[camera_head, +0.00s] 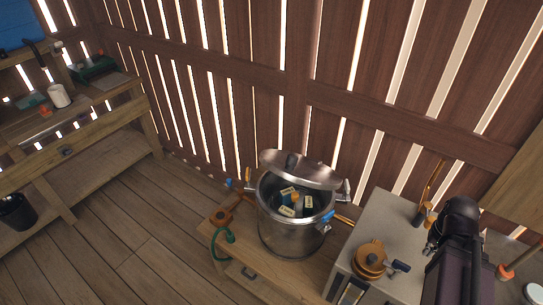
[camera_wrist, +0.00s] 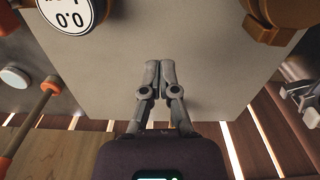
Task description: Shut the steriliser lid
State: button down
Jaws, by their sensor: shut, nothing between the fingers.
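The steriliser (camera_head: 292,238) is a round silver metal pot on a wooden bench, left of my arm in the head view. Its lid (camera_head: 318,176) is a shiny disc with a dark knob, raised and tilted at the back of the rim, so the pot stands open. Several pale labelled items (camera_head: 287,211) show inside. My gripper (camera_wrist: 159,68) is shut and empty in the wrist view, over a plain grey surface. It is to the right of the pot and apart from the lid. The wrist view does not show the steriliser clearly.
A grey box-like unit (camera_head: 392,222) with a round brown-orange knob piece (camera_head: 370,256) stands between the pot and my arm. A green hose (camera_head: 217,245) hangs at the bench's left. A slatted wall rises behind. Open floor (camera_head: 120,240) lies to the left.

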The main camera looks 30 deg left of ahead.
jog(key=w+a+r+p, duration=0.5)
jog(key=a+r+p, duration=0.1)
jog(key=a, duration=0.3)
notch_tip(320, 180, up, 19)
jog(key=m+p, duration=0.1)
jog(key=p, duration=1.7)
send_over(274, 164)
jog(key=w, duration=0.1)
jog(key=shift+f+t, duration=0.25)
jog(key=shift+t, duration=0.05)
jog(key=shift+w+f, duration=0.1)
jog(key=shift+f, duration=0.05)
jog(key=f+b, duration=1)
jog(key=shift+w+d, duration=0.1)
jog(key=shift+w, duration=0.15)
jog(key=shift+s+f+b, duration=0.55)
jog(key=shift+f+b, duration=0.25)
jog(key=shift+s+f+b, duration=0.5)
jog(key=shift+f+b, duration=0.25)
